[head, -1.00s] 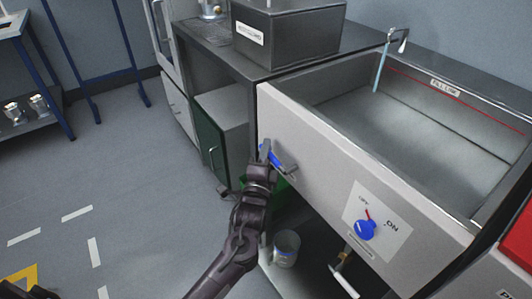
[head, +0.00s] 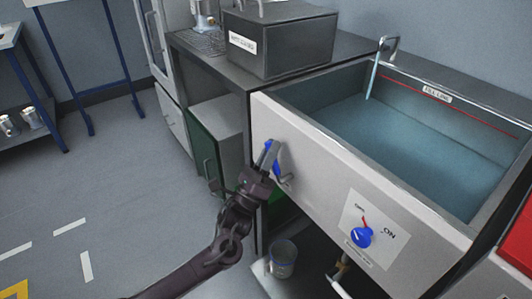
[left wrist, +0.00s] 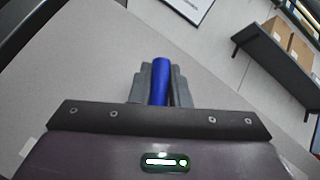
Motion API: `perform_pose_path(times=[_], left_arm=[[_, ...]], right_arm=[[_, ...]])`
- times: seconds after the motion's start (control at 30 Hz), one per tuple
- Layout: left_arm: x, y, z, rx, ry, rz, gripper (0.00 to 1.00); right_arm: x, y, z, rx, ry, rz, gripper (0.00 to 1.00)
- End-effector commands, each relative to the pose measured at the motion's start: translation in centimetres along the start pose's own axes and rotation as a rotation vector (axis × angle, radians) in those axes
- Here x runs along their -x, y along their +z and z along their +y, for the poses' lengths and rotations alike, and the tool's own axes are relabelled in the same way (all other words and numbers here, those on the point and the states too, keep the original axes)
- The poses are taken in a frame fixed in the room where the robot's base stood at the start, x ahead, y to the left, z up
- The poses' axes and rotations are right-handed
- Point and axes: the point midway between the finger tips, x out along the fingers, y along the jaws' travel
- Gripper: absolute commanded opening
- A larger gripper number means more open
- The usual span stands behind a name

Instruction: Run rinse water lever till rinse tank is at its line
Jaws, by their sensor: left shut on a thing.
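The rinse tank (head: 320,137) is the open grey basin on the right, with bluish water (head: 405,145) over its floor. A red line (head: 455,105) with a "FILL LINE" label (head: 437,94) runs along its inner wall; the water surface lies below it. A stream falls from the tap (head: 388,45) into the tank. The blue rinse water lever (head: 275,147) is on the front panel, tilted near upright. My left gripper (head: 268,158) is shut on it; the left wrist view shows the blue handle (left wrist: 160,82) between the fingers. My right gripper is out of view.
A blue OFF/ON knob (head: 361,237) with a red pointer sits lower right on the panel. A dark lidded box (head: 280,45) stands on the counter left of the tank. A bucket (head: 283,258) stands below. Open floor lies to the left.

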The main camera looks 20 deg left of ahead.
Motion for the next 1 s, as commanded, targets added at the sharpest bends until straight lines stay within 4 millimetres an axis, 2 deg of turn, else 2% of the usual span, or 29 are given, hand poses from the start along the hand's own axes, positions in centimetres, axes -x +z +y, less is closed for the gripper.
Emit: perform_pose_path(times=[0.5, 1.0], left_arm=[[0.1, -0.8, -2.7, -0.244, -0.245, 0.072, 0.0], [0.2, -1.1, -3.3, -0.292, -0.293, 0.087, 0.0]], right_arm=[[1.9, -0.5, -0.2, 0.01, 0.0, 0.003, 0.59], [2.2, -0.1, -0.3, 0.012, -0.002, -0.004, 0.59]])
